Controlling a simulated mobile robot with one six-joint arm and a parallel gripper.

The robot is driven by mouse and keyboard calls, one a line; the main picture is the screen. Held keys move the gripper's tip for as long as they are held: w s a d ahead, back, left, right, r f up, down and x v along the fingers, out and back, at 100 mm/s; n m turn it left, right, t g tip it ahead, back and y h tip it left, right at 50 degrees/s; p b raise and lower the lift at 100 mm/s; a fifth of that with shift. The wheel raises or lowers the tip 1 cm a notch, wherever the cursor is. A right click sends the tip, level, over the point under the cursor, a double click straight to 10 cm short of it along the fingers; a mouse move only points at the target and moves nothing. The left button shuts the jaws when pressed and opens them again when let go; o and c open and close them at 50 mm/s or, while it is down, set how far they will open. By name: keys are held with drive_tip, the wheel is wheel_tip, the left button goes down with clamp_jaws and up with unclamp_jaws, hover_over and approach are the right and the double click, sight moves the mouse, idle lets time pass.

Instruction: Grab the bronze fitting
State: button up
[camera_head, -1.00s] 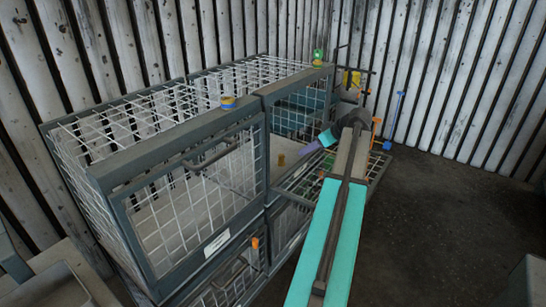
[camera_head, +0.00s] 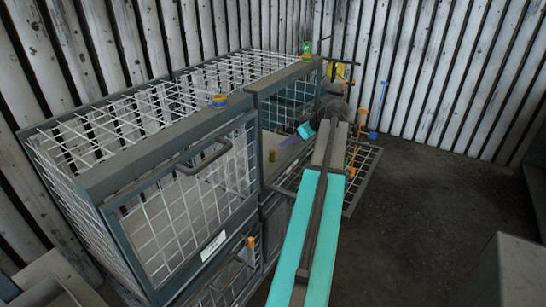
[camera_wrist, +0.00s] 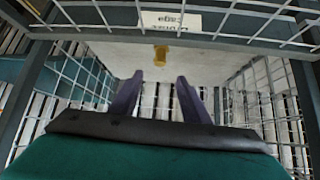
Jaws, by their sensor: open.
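The bronze fitting (camera_head: 272,155), a small golden-brown cylinder, stands on the pale floor inside the wire cage's open compartment. In the wrist view the fitting (camera_wrist: 160,55) lies ahead of the fingertips, near the middle between them and apart from both. My gripper (camera_wrist: 156,80) is open and empty, with two purple fingers spread. In the head view my gripper (camera_head: 290,141) reaches in at the compartment opening, to the right of the fitting; my arm and wrist partly hide it.
The cage frame (camera_head: 264,135) and mesh walls (camera_wrist: 265,95) border the opening. A lowered mesh door (camera_head: 364,170) lies under my arm. A blue-and-yellow item (camera_head: 219,101) and a green item (camera_head: 307,48) sit on top. Open floor (camera_head: 430,210) lies to the right.

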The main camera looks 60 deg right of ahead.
sight(273, 151)
drive_tip(key=p+x, duration=0.1)
drive_tip(key=x, duration=0.6)
drive_tip(key=shift+w+d+f, duration=0.1)
drive_tip(key=shift+w+f, duration=0.1)
drive_tip(key=shift+p+x, duration=0.8)
drive_tip(key=shift+x, duration=0.15)
drive_tip(key=shift+p+x, duration=0.45)
drive_tip(key=shift+x, duration=1.15)
clamp_jaws()
